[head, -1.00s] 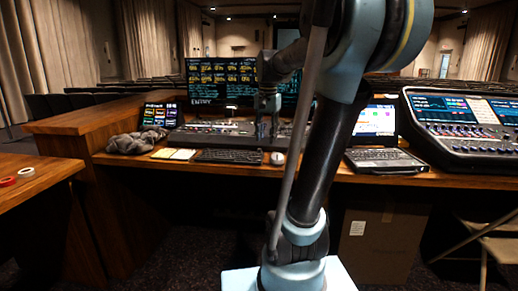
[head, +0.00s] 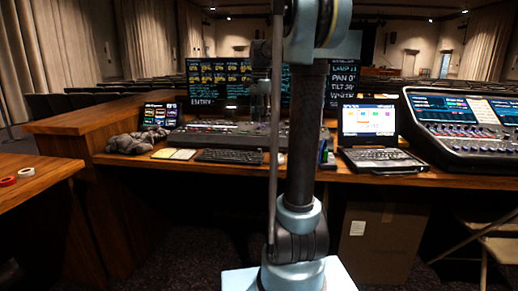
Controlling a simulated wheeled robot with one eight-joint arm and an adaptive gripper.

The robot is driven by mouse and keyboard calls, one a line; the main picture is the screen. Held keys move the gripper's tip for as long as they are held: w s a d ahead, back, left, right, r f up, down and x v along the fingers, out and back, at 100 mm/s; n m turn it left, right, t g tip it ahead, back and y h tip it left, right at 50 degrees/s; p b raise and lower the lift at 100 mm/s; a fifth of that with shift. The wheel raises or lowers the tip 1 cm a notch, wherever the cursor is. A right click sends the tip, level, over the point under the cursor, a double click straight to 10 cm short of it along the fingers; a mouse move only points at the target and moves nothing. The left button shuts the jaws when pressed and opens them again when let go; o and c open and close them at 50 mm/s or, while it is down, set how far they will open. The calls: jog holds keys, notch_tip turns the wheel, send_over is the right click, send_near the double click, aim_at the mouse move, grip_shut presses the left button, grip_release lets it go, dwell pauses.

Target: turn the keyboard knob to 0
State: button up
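A long, low control desk (head: 215,134) with small controls sits on the wooden desk below the dark screens. A black computer keyboard (head: 230,157) lies in front of it. I cannot make out the keyboard knob or its setting; the controls are too small, and my arm covers part of the low desk. My gripper (head: 261,112) shows dimly behind my arm, in front of the screens and near the low control desk. Its fingers are too dark and small to tell whether they are open or touching anything.
A laptop (head: 370,125) stands open right of my arm, and a large mixing console (head: 463,128) is farther right. Grey cloth (head: 137,142) and a small screen (head: 160,115) are at left. A cardboard box (head: 380,240) stands under the wooden desk (head: 350,176).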

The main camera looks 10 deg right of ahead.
aim_at(260, 151)
notch_tip(260, 151, down, 14)
jog(key=shift+f, duration=0.1)
dwell(0.5)
jog(key=shift+c, duration=0.2)
grip_shut()
